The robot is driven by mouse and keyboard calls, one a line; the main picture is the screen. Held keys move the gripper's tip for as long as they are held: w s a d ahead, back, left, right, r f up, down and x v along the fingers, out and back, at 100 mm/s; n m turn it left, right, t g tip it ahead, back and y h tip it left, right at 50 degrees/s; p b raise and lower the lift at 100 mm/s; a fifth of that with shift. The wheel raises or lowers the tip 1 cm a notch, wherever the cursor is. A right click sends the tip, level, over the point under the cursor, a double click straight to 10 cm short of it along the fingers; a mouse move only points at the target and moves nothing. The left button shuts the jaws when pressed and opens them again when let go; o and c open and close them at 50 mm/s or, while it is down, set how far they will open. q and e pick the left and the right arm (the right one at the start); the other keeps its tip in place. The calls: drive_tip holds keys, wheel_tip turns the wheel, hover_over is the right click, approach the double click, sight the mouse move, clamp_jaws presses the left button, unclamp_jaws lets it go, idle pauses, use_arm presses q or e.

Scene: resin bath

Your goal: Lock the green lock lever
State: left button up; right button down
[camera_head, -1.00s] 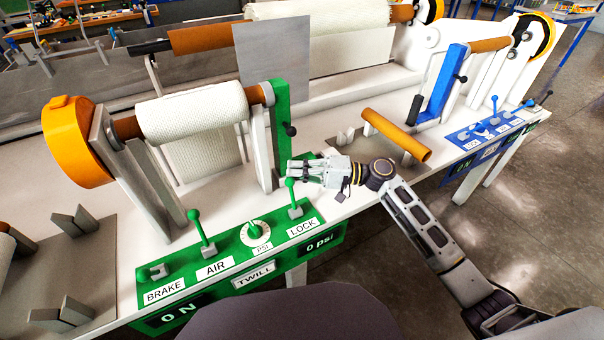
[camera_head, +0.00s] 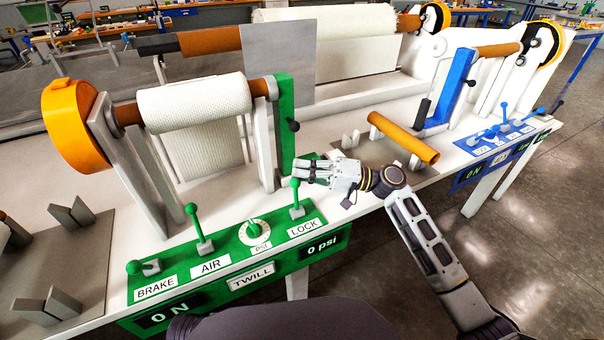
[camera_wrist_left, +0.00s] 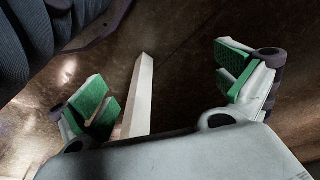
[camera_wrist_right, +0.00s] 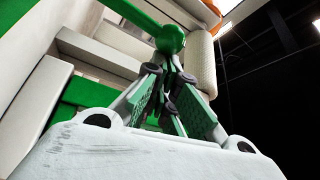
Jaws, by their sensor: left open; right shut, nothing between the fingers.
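The green lock lever (camera_head: 296,194) stands nearly upright at the right end of the green control panel (camera_head: 190,264), above the LOCK label (camera_head: 303,228). My right gripper (camera_head: 298,170) is shut and empty, just behind and right of the lever's ball knob. In the right wrist view the shut fingertips (camera_wrist_right: 170,72) are close below a green ball knob (camera_wrist_right: 170,40); I cannot tell whether they touch. My left gripper (camera_wrist_left: 165,85) is open and empty over the floor, with green pads showing in the left wrist view; it is out of the head view.
Green BRAKE (camera_head: 136,267) and AIR (camera_head: 196,224) levers and a PSI dial (camera_head: 254,231) share the panel. A green upright (camera_head: 284,120) with a black knob stands behind. An orange-brown tube (camera_head: 404,136) lies right of my right gripper.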

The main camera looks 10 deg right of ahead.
use_arm(q)
drive_tip(key=w+d+f+t+h+b, duration=0.2)
drive_tip(key=d+f+t+b, duration=0.1)
drive_tip(key=f+b, duration=0.4)
drive_tip(key=d+b, duration=0.1)
drive_tip(key=b, duration=0.2)
drive_tip(key=shift+d+n+t+h, duration=0.2)
drive_tip(key=shift+n+t+h, duration=0.1)
drive_tip(key=shift+n, duration=0.1)
use_arm(e)
drive_tip(key=s+d+n+g+y, duration=0.1)
drive_tip(key=s+d+n, duration=0.1)
drive_tip(key=s+n, duration=0.2)
drive_tip(key=shift+s+d+y, duration=0.15)
drive_tip(key=shift+s+y, duration=0.25)
drive_tip(key=shift+s, duration=0.75)
use_arm(q)
drive_tip(key=shift+f, duration=0.1)
use_arm(e)
drive_tip(key=shift+f, duration=0.15)
use_arm(q)
drive_tip(key=shift+f, duration=0.1)
drive_tip(key=shift+d, duration=0.1)
use_arm(e)
drive_tip(key=shift+f, duration=0.1)
